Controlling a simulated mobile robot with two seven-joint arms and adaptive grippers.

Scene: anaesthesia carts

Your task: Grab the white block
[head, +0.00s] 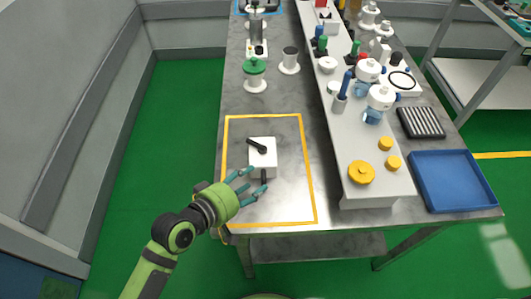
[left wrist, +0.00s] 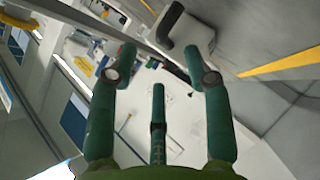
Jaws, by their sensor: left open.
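The white block (head: 263,158) has a black lever on its top and a dark part at its near side. It sits on the grey table inside a yellow-orange outline. My left gripper (head: 256,181) is just at the near left of the block, with its green fingers spread open and nothing held. In the left wrist view, the block (left wrist: 190,36) shows beyond the open fingers (left wrist: 160,62), near the top, with its dark lever. I cannot tell whether a finger touches the block. My right gripper is not in view.
The yellow-orange outline (head: 308,180) encloses otherwise bare table. A raised grey shelf (head: 372,190) with yellow knobs and bottles runs along its right. A green-topped white device (head: 254,84) and a grey cup (head: 289,62) stand behind. A blue tray (head: 455,182) lies at the right.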

